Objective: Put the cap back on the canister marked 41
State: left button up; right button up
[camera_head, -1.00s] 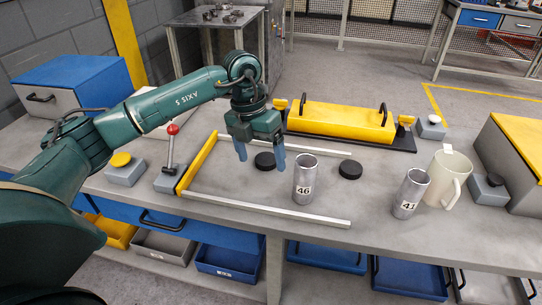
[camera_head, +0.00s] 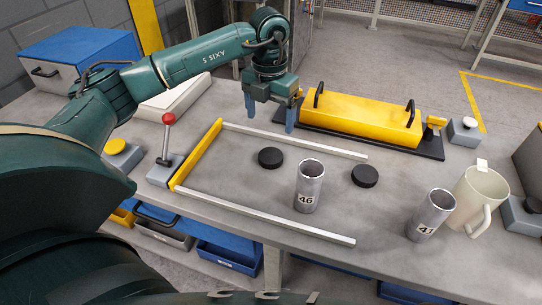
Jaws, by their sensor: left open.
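The open silver canister marked 41 (camera_head: 431,216) stands upright on the grey workbench at the right, beside a cream mug. A second open silver canister marked 46 (camera_head: 309,187) stands upright near the middle. One black cap (camera_head: 270,158) lies flat to the left of canister 46. Another black cap (camera_head: 364,176) lies flat between the two canisters. My left gripper (camera_head: 270,120) is open and empty, fingers pointing down, behind the left cap and apart from it. My right gripper is not in view.
A yellow-ended frame with silver rails (camera_head: 262,215) lies around canister 46. A yellow block with black handles (camera_head: 361,118) stands behind. The cream mug (camera_head: 478,197) stands close to canister 41. A red-knobbed lever (camera_head: 168,140) is at the left. Bench between the canisters is mostly clear.

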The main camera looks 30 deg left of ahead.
pick_arm(q)
send_over(270, 156)
notch_tip(270, 156, down, 7)
jog(key=shift+r, duration=0.1)
notch_tip(270, 156, down, 5)
jog(key=shift+s+f+p, duration=0.1)
jog(key=shift+p, duration=0.3)
jog(key=shift+c, duration=0.3)
jog(key=c, duration=1)
notch_tip(270, 156, up, 10)
jog(key=shift+r, duration=0.1)
dwell(0.4)
